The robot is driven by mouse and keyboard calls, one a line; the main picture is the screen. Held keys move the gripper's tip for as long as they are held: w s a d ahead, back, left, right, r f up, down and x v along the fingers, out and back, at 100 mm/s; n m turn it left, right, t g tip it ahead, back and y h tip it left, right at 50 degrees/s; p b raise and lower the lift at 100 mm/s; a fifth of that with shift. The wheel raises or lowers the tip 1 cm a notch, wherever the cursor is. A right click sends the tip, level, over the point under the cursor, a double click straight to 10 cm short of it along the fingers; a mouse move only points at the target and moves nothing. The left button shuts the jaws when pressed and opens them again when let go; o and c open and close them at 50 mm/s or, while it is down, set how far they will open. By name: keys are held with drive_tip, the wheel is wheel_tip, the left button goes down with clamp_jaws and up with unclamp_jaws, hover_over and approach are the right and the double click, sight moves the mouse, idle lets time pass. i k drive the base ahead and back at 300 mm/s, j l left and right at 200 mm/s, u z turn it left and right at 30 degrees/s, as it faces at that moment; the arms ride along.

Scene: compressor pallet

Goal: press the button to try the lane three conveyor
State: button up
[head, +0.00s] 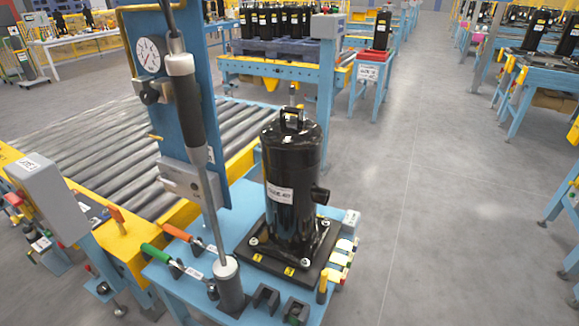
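A roller conveyor (85,140) with yellow side rails runs at the left. A grey control box (48,195) with a white label on its sloped top stands on a post at its near end. A small red part (14,198) shows at the box's left edge; I cannot tell whether it is a button. A second grey box (192,183) is fixed low on the blue upright panel, and a third (327,26) stands on a post by the farther conveyor. No lane number is readable. My gripper is not in view.
A black compressor (292,180) stands on a dark plate on the blue bench (185,290). A vertical tool with a long rod (206,190) stands in front of the gauge panel (150,55). Coloured handles and clamps line the bench. The grey floor (450,220) at right is clear.

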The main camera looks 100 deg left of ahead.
sight(46, 233)
drive_tip(key=u, duration=4)
